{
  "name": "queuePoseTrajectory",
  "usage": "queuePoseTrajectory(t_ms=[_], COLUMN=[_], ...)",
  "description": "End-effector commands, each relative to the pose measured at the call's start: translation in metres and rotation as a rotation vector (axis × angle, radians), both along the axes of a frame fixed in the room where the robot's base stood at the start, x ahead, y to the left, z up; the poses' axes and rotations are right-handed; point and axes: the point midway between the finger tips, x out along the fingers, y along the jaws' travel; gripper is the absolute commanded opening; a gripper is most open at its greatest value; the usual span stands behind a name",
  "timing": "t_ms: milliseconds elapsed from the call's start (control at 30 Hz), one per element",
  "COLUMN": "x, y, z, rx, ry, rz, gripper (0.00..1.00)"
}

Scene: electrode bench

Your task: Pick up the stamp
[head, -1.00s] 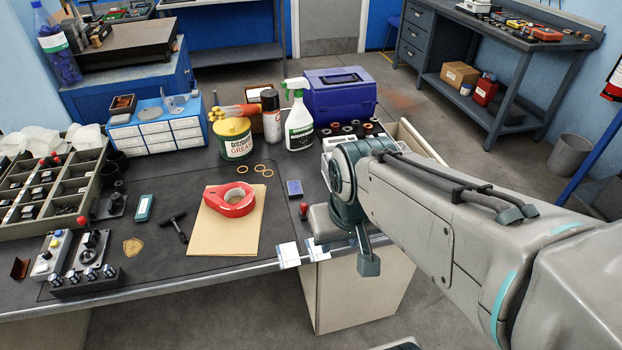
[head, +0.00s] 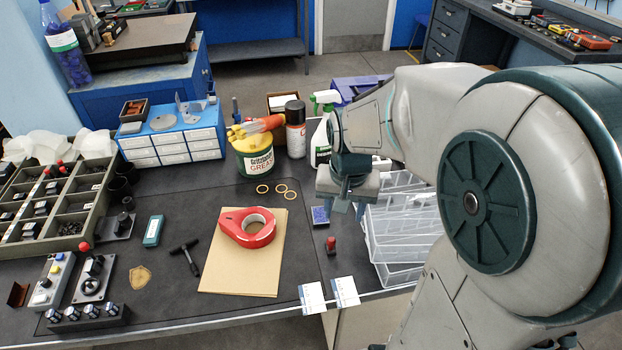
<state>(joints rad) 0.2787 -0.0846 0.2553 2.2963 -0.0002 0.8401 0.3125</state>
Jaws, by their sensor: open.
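The stamp (head: 331,246), a small red-handled piece with a dark lower part, stands upright on the dark bench mat near the front edge. My gripper (head: 344,207) points down above the bench, behind and slightly right of the stamp in the picture. Its two fingers are apart with nothing between them, and it does not touch the stamp. A small blue pad (head: 320,215) lies just behind the stamp, close to the left finger in the picture.
Clear plastic trays (head: 404,240) are stacked right of the stamp, partly behind my arm. A red tape roll (head: 235,230) lies on brown card (head: 240,278) to the left. White tags (head: 312,298) hang at the front edge. A spray bottle and grease tub (head: 254,160) stand behind.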

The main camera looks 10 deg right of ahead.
Motion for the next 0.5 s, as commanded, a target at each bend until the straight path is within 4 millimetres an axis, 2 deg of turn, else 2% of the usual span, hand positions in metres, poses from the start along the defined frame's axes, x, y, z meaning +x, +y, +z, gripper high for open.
queuePoseTrajectory(t_ms=[100,200,367,500], x=[0.021,0.032,0.041,0.041], y=[-0.003,-0.004,-0.005,-0.003], z=[-0.019,-0.028,-0.039,-0.063], rx=[0.035,0.057,0.075,0.078], ry=[0.039,0.055,0.066,0.071], rz=[-0.077,-0.122,-0.154,-0.157], gripper=[0.46,0.46,0.46,0.46])
